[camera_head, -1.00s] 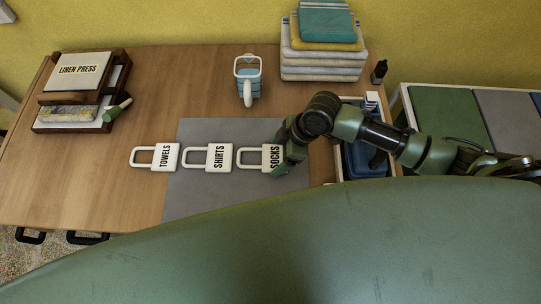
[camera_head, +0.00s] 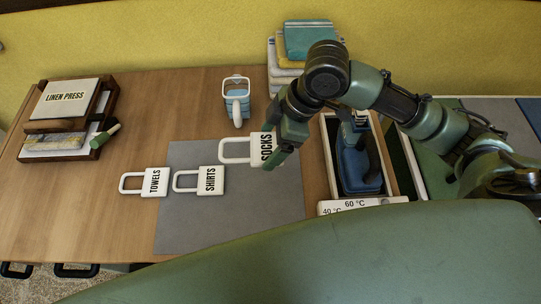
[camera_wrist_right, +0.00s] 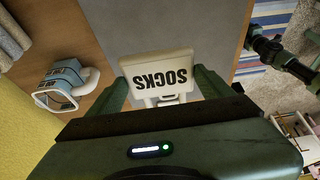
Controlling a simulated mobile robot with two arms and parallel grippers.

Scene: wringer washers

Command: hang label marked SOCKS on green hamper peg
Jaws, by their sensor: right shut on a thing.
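The white SOCKS label (camera_head: 241,149), a tag with a loop handle, is between the fingers of my right gripper (camera_head: 276,153). The gripper is shut on its lettered end, and the loop points left. In the right wrist view the SOCKS label (camera_wrist_right: 159,74) sits between both fingertips, lettering upside down. It appears raised above the grey mat (camera_head: 200,228). A green surface (camera_head: 440,168), possibly the green hamper, shows partly behind my right arm; no peg can be made out. A dark green jointed part (camera_wrist_right: 285,55), probably my left arm, shows in the wrist view, its jaws unclear.
The TOWELS label (camera_head: 152,182) and SHIRTS label (camera_head: 209,180) lie to the left. A tray (camera_head: 327,150) holding a blue object (camera_head: 358,168) is right of my gripper.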

